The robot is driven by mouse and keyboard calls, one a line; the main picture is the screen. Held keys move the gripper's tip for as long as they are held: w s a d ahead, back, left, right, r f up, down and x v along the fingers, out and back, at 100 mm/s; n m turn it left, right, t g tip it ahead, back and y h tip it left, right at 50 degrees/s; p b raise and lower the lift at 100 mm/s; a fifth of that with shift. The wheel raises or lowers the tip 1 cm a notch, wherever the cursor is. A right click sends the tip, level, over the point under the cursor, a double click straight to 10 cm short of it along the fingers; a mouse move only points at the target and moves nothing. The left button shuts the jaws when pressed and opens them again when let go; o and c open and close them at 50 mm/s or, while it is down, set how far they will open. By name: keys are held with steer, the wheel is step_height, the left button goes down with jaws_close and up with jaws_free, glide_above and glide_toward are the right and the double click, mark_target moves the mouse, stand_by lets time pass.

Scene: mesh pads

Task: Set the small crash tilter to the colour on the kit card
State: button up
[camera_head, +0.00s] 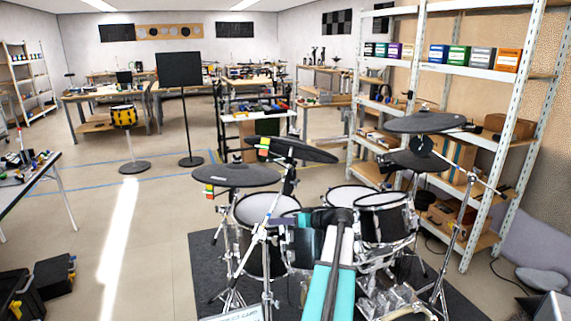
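A drum kit with white mesh pads stands ahead, with black cymbal pads on both sides. An upper left cymbal (305,151) has a small yellow, orange and green coloured piece (264,143) near its left edge. A lower left cymbal (238,175) has a similar red, yellow and green piece (209,190) under its left edge. I cannot tell which is the small crash tilter. The kit card (233,314) is cut off at the bottom edge, and its colour is unreadable. My gripper (318,214) is at the end of my teal and white arm, near the drums; its fingers are unclear.
Two cymbals (424,122) stand right of the drums, before a metal shelf (472,142) with coloured boxes. Stands and legs crowd the dark mat (205,262).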

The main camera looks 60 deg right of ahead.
mark_target(288, 169)
steer(key=s+d+r+t+h+p, duration=0.1)
steer(key=s+d+r+t, duration=0.1)
steer(key=s+r, duration=0.4)
steer(key=s+d+r+t+h+p, duration=0.1)
steer(key=s+d+r+t, duration=0.1)
steer(key=s+r, duration=0.5)
step_height(288, 169, up, 6)
steer(key=shift+d+f, duration=0.2)
steer(key=shift+d, duration=0.7)
steer(key=w+p, duration=0.1)
steer(key=w, duration=0.3)
steer(key=w+p, duration=0.1)
steer(key=w, duration=0.4)
steer(key=w+p, duration=0.1)
steer(key=w, duration=0.4)
steer(key=shift+d, duration=0.35)
steer(key=shift+s, duration=0.1)
jaws_close()
